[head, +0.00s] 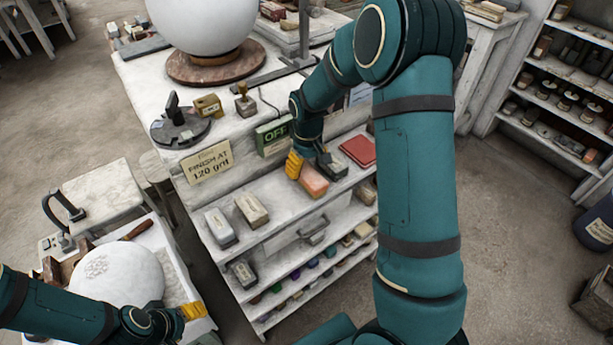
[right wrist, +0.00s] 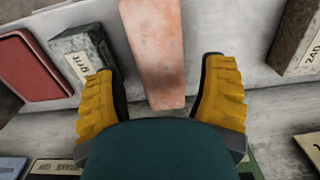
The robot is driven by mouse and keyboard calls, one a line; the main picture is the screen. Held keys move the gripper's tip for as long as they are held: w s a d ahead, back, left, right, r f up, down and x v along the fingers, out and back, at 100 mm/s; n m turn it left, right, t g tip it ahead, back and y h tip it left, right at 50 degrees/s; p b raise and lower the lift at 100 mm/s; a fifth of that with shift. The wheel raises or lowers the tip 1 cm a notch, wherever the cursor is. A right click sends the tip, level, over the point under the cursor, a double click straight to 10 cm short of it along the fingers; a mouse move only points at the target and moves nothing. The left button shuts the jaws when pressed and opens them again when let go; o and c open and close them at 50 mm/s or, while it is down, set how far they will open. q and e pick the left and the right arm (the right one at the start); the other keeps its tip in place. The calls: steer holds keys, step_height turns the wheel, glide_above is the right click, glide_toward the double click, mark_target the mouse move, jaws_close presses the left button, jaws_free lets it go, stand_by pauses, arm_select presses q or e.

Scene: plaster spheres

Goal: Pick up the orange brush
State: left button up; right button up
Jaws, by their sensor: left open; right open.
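The orange brush (head: 313,181) is a block lying on the upper shelf of the white cabinet. My right gripper (head: 296,165) is just beside it in the head view, with its yellow fingers pointing down. In the right wrist view the brush (right wrist: 153,45) shows a worn orange-pink face, and its near end lies between the two spread fingers of the right gripper (right wrist: 161,75). I see a gap on each side, and the jaws hold nothing. My left gripper (head: 192,311) is far off at lower left, open and empty, beside a white sphere.
A dark grey block (head: 331,166) and a red flat box (head: 358,151) lie close to the brush on one side. Labelled blocks (head: 251,210) lie on the other side. The OFF sign (head: 274,136) stands on the cabinet edge above. A drawer handle (head: 313,232) juts out below.

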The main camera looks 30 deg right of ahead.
mark_target(308, 172)
steer(key=shift+f, duration=1.95)
steer(key=c, duration=1)
steer(key=shift+c, duration=0.2)
steer(key=shift+r, duration=0.15)
steer(key=r, duration=0.4)
steer(key=s+r, duration=0.1)
steer(key=r, duration=0.2)
steer(key=s+d, duration=0.1)
steer(key=s, duration=1.8)
steer(key=shift+d, duration=0.3)
